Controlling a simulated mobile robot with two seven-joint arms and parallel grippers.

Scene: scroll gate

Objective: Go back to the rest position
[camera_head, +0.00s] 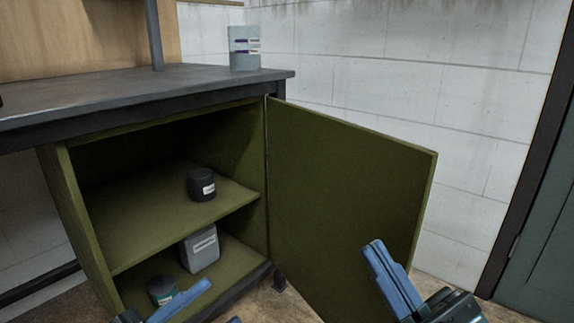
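My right gripper (375,246) is at the lower right, in front of the open cabinet door (345,185). Its blue fingers lie close side by side, with nothing seen between them. My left gripper (222,302) is only partly in view at the bottom edge, in front of the cabinet's lower shelf. One blue finger shows, and a second blue tip shows apart from it to the right. The gap between them looks empty. Most of the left gripper is cut off by the frame.
The olive cabinet (60,190) stands open under a dark worktop (130,90). A black jar (201,185) is on its upper shelf. A grey container (200,250) and a dark green jar (161,290) are below. A grey canister (244,48) stands on the worktop. A dark door frame is at right.

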